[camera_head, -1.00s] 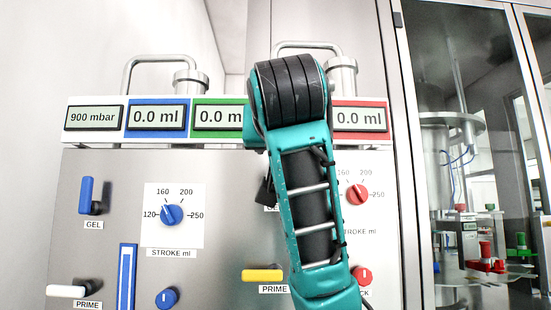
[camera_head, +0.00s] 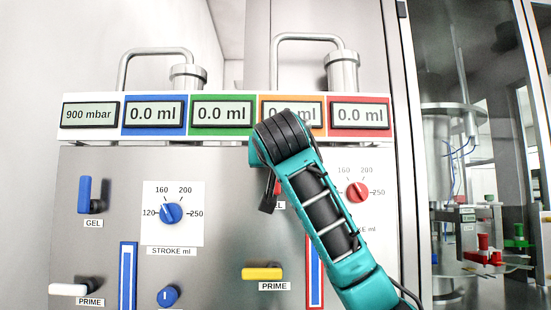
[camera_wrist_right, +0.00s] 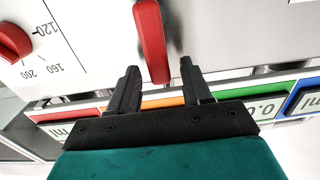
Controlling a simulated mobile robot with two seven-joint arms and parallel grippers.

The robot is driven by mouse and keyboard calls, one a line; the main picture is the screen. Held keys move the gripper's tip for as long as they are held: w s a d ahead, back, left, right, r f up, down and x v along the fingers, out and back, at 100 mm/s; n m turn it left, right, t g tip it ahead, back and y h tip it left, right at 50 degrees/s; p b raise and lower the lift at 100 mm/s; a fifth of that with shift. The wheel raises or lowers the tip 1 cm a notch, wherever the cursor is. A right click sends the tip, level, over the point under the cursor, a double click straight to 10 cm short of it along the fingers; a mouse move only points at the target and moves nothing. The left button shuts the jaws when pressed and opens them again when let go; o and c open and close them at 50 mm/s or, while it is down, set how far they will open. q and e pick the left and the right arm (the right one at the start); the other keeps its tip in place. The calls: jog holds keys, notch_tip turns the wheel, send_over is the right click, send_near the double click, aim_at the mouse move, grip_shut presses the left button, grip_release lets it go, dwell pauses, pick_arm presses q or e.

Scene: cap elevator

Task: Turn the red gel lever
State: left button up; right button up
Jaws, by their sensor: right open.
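The red gel lever (camera_wrist_right: 150,38) shows large in the right wrist view. Its free end lies between the two fingertips of my right gripper (camera_wrist_right: 160,68), with a visible gap on each side. The right gripper is open and not closed on it. In the head view only a sliver of the red lever (camera_head: 277,187) shows, since my right arm covers most of it and part of its label. A dark finger of the right gripper shows just left of that sliver. My left gripper is in neither view.
The panel also carries a blue gel lever (camera_head: 85,195), a white prime lever (camera_head: 68,290), a yellow prime lever (camera_head: 262,273), a blue stroke dial (camera_head: 171,213) and a red dial (camera_head: 357,192). A display strip (camera_head: 75,135) juts out above. Glass doors stand at right.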

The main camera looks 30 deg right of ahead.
jog(key=c, duration=0.4)
grip_shut()
